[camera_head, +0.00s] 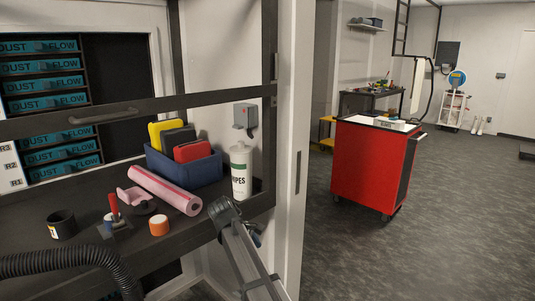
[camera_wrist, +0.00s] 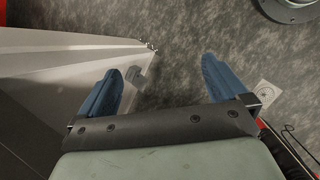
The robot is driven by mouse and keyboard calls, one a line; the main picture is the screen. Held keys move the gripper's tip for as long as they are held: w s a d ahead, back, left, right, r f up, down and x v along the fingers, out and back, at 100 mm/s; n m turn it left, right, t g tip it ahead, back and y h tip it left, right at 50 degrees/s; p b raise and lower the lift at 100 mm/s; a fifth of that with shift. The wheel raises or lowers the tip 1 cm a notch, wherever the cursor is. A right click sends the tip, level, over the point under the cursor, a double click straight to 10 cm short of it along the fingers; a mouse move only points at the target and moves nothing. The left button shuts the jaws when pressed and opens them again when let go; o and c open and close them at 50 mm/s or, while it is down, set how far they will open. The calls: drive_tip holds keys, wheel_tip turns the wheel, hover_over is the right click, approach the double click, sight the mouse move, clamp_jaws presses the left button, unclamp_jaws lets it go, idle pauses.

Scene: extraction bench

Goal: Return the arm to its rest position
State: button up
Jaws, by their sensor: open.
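My gripper shows in the wrist view (camera_wrist: 160,80) with its two blue fingers wide apart and nothing between them. Beyond the fingers are grey floor and a pale panel edge. In the head view my dark arm reaches up from the bottom middle, in front of the bench's right end and the white post. A small blue part of the gripper shows beside it; the fingertips cannot be made out there.
The dark bench (camera_head: 185,235) holds a blue bin (camera_head: 190,172), a pink roll (camera_head: 165,190), an orange roll (camera_head: 158,225) and a black cup (camera_head: 61,224). A black hose (camera_head: 70,261) curves at lower left. A red cart (camera_head: 368,168) stands right, with open floor around it.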

drive_tip(key=s+d+f+m+g, duration=0.15)
drive_tip(key=s+d+f, duration=0.4)
drive_tip(key=f, duration=0.55)
drive_tip(key=s+d+f+m+g+y, duration=0.1)
drive_tip(key=s+d+f+m, duration=0.35)
drive_tip(key=f, duration=0.65)
drive_tip(key=s+d+f+m+g, duration=0.1)
drive_tip(key=s+d+f+g, duration=0.1)
drive_tip(key=s+d+f, duration=0.75)
drive_tip(key=s+d+f+m+g+y, duration=0.1)
drive_tip(key=s+f+m, duration=0.2)
drive_tip(key=s, duration=0.6)
drive_tip(key=s+f+m+g+y, duration=0.1)
drive_tip(key=s+f+m, duration=0.2)
drive_tip(key=s+f, duration=0.5)
drive_tip(key=s+d+f+m+g+y, duration=0.1)
drive_tip(key=s+f+m, duration=0.2)
drive_tip(key=s+f, duration=0.3)
drive_tip(key=s, duration=0.5)
drive_tip(key=shift+d+y, duration=0.3)
drive_tip(key=shift+y, duration=0.1)
